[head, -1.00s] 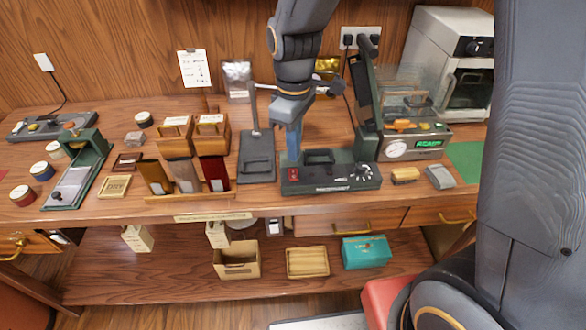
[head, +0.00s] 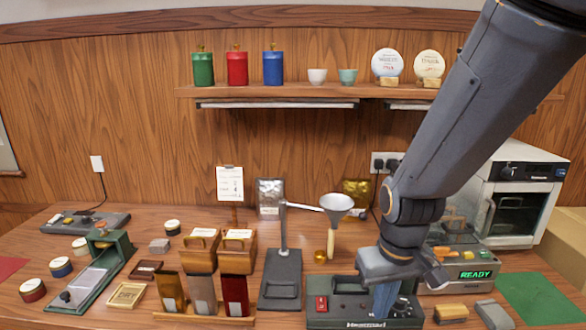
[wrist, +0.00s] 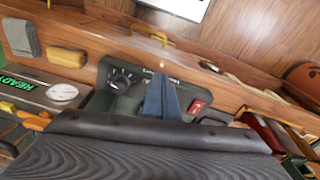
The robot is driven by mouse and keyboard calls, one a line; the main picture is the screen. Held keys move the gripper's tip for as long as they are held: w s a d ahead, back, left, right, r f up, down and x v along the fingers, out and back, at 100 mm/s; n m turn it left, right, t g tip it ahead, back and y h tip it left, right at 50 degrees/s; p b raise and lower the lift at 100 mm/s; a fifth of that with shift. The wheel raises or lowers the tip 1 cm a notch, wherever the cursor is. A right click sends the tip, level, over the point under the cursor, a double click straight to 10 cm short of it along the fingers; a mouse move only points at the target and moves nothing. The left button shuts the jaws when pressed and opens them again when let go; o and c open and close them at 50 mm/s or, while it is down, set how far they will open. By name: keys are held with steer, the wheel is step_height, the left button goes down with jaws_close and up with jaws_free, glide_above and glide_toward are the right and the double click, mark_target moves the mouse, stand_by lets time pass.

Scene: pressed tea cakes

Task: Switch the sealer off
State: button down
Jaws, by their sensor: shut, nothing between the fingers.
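The sealer appears to be the dark green box (head: 350,322) at the table's front. It has a red rocker switch (head: 321,303) at its left end and a dial (head: 400,304) toward its right. My gripper (head: 382,308) is shut and empty, pointing down over the box, nearer the dial than the switch. In the wrist view, the blue fingers (wrist: 161,88) lie between the dial (wrist: 121,78) and the red switch (wrist: 197,106). They are apart from the switch. Touch with the box and the rocker's position cannot be told.
Right of the box stands a machine with a lit READY display (head: 474,275). A wooden-topped block (head: 451,313) and a grey block (head: 494,315) lie in front of it. A black stand (head: 282,280) and a funnel (head: 336,206) stand on the left and behind.

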steer(key=shift+s+d+f+m, duration=0.4)
steer(key=shift+s+d+m, duration=0.4)
steer(key=shift+m, duration=0.2)
step_height(320, 180, up, 11)
steer(key=n+g, duration=0.1)
steer(key=n, duration=1.7)
glide_above(321, 299)
steer(key=shift+f, duration=0.1)
step_height(321, 299, down, 14)
steer(key=p, duration=0.3)
